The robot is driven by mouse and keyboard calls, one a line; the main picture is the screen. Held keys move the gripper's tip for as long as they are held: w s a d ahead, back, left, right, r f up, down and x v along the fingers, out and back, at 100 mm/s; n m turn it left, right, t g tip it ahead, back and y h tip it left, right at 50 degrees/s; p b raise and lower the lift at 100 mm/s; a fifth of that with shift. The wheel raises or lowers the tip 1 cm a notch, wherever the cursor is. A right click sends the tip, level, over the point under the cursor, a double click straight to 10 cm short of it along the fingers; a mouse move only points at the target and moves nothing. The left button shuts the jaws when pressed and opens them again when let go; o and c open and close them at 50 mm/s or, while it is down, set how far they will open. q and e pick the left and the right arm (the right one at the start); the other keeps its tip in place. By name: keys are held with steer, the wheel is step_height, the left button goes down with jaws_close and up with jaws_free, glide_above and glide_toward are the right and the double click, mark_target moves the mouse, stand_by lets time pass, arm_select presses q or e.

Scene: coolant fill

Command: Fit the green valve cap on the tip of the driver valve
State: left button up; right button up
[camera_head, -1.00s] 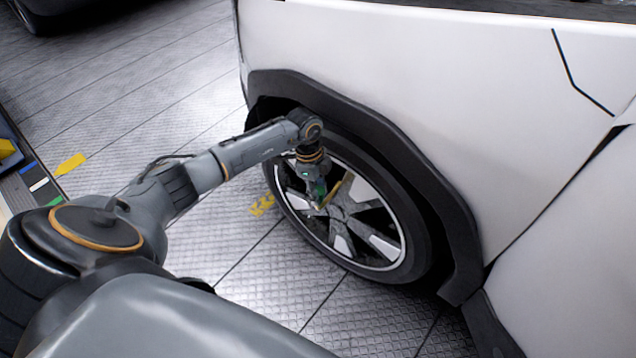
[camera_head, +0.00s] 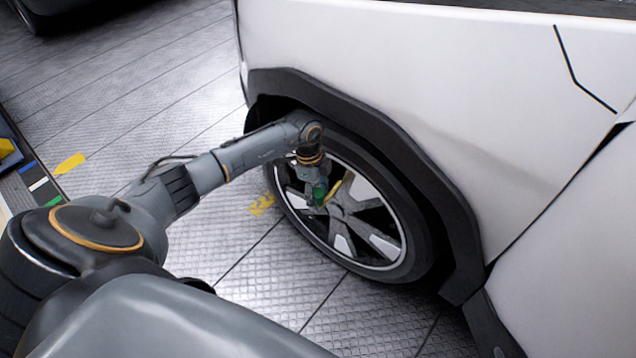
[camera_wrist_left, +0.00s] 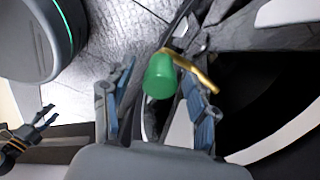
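The green valve cap (camera_wrist_left: 159,77) shows in the left wrist view at the bent end of the brass driver valve (camera_wrist_left: 202,78). The valve's upper end meets the cap's far edge; how well it is seated I cannot tell. My left gripper (camera_wrist_left: 157,75) has its fingers apart on either side of the cap, with a visible gap at the left finger. In the head view the cap (camera_head: 320,195) and my left gripper (camera_head: 322,196) are small, in front of the wheel. My right gripper (camera_wrist_left: 46,116) shows at the left edge of the left wrist view, its prongs apart and empty.
The car's wheel (camera_head: 388,222) sits under a dark wheel arch (camera_head: 420,165) and the white body panel (camera_head: 420,90). Wheel spokes lie close behind the valve.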

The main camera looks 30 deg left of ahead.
steer(key=shift+s, duration=0.1)
arm_select(q)
step_height(320, 180, up, 12)
steer(key=a, duration=0.1)
steer(key=shift+a, duration=0.4)
arm_select(e)
steer(key=shift+s+f, duration=0.1)
steer(key=shift+f, duration=0.05)
arm_select(q)
steer(key=shift+s+f, duration=0.1)
